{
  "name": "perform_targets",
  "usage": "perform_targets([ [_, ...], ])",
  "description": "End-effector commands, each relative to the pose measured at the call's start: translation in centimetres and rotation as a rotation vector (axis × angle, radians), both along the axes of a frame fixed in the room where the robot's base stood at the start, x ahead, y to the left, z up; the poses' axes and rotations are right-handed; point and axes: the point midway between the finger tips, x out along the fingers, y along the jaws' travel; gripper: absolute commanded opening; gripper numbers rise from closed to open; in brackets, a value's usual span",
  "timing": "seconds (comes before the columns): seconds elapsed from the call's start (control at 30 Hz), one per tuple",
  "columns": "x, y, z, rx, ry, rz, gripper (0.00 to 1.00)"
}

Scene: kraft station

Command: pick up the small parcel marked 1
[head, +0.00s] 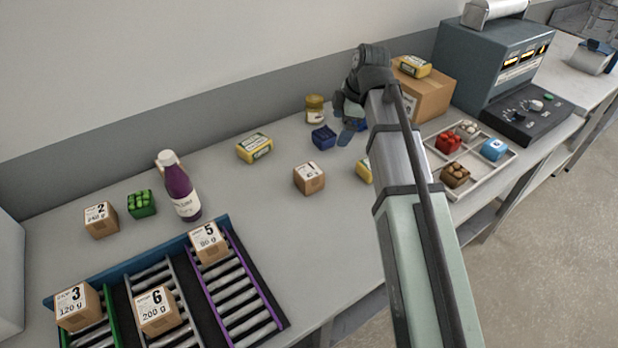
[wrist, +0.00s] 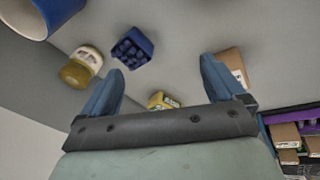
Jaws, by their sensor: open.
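The small brown parcel (head: 309,180) whose label appears to read 1 stands on the table in the middle of the head view. A brown parcel beside the right finger in the wrist view (wrist: 231,62), partly hidden by that finger, looks like the same one. My gripper (head: 350,128) is beyond the parcel and to its right in the head view, near the blue block and apart from the parcel. In the wrist view its two blue fingers are wide apart and nothing is between them (wrist: 162,68).
A blue block (head: 323,137), a yellow-lidded jar (head: 314,109) and a yellow box (head: 255,148) stand nearby. Another yellow box (head: 364,170) is partly behind my arm. The roller rack (head: 236,290) is front left. A divided tray (head: 487,184) lies right.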

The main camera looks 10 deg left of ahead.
Motion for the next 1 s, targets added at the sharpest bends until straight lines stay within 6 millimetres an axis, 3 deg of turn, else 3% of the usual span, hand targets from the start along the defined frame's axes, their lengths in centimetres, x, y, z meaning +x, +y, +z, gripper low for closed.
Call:
perform_targets([
  [0.03,-1.4,1.4,0.5,-0.041,0.009,0.071,0.96],
  [0.2,-5.7,4.4,2.0,-0.173,0.05,0.284,0.96],
  [0.4,-9.1,6.2,3.4,-0.268,0.087,0.439,0.96],
  [0.63,-10.3,6.6,3.1,-0.3,0.102,0.489,0.96],
  [1.0,-10.3,6.5,-2.2,-0.298,0.102,0.486,0.96],
])
